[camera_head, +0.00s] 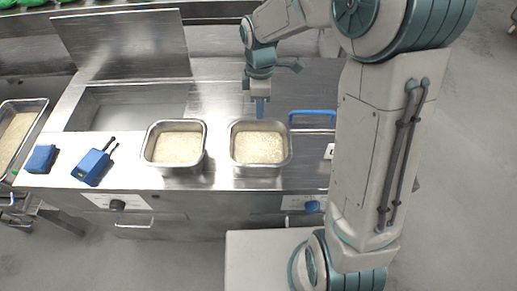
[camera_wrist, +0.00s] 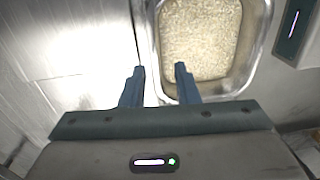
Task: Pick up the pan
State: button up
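A metal pan of rice (camera_head: 233,158) stands on the steel counter, just in front of my gripper (camera_head: 260,112). A second rice pan (camera_head: 148,157) stands to its left, with a small gap between them. My gripper points down at the back rim of the right pan. In the wrist view my gripper (camera_wrist: 158,70) is open, with its two blue fingers apart and nothing held. A rice pan (camera_wrist: 262,40) fills the upper middle there. One finger appears outside its wall and the other over the inside. I cannot tell whether the fingers touch the rim.
Two blue devices (camera_head: 90,166) lie on the counter at left. Another rice pan (camera_head: 40,104) stands at the far left edge. A blue bar handle (camera_head: 312,112) is right of the near pan. A raised steel panel (camera_head: 125,45) stands behind a recess. Knobs (camera_head: 312,206) line the front.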

aim_at(260, 142)
jog(key=f, duration=0.3)
jog(key=f+p, duration=0.1)
jog(key=f, duration=0.3)
jog(key=s+f, duration=0.1)
jog(key=f, duration=0.3)
jog(key=shift+f, duration=0.15)
grip_shut()
jog(key=shift+w, duration=0.1)
dwell(1.0)
